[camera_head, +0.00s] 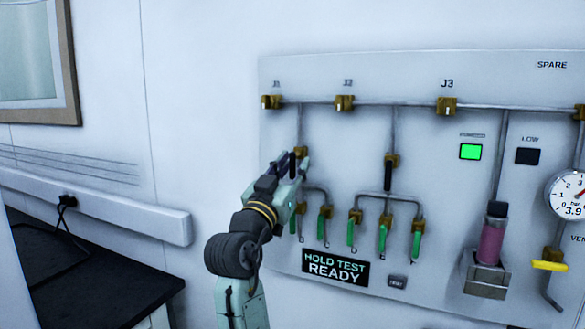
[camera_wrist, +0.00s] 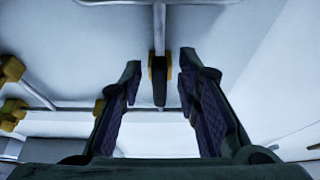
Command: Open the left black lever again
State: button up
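The left black lever (camera_wrist: 159,88) shows in the wrist view between my two fingers, on a brass valve on a vertical pipe. It lies in line with that pipe, with a gap on each side. In the head view my gripper (camera_head: 293,166) is at the left vertical pipe and hides most of this lever; the brass valve (camera_head: 301,151) shows just above. In the wrist view my gripper (camera_wrist: 160,66) is open around the lever and grips nothing. How far the fingers reach along the lever is hard to tell.
A second black lever (camera_head: 388,178) hangs downward on the middle pipe. Several green levers (camera_head: 350,231) hang below, some close to my gripper's right. A sign (camera_head: 336,268) reads "HOLD TEST READY". A green lamp (camera_head: 471,152) is lit, and a gauge (camera_head: 568,195) reads 3.9.

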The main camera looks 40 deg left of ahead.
jog(key=shift+s, duration=0.1)
jog(key=v, duration=1.2)
jog(key=shift+r, duration=0.1)
